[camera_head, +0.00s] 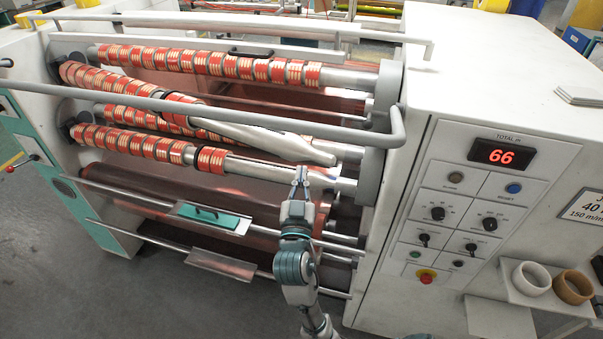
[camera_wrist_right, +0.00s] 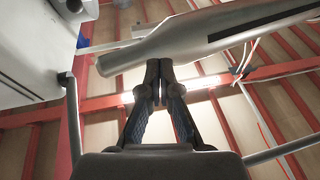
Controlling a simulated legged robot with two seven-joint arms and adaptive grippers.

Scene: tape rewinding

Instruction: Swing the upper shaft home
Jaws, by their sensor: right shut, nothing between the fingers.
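The upper shaft (camera_head: 262,137) carries several red and cream tape rolls on its left part. It slants out from its left mount, and its tapered grey free end stands apart from the round grey plate (camera_head: 369,180) at the right. My right gripper (camera_head: 301,170) is shut and empty, just below that free end. In the right wrist view the shaft (camera_wrist_right: 190,40) crosses above the fingertips (camera_wrist_right: 160,66), close to them. I cannot tell whether they touch it. My left gripper is not in view.
Other shafts with rolls (camera_head: 215,64) span the machine behind. A grey guard bar (camera_head: 210,111) runs across the front, with its bent end near the right housing. The control panel (camera_head: 470,200) shows 66. Lower rollers and a green plate (camera_head: 208,216) lie left of my right arm.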

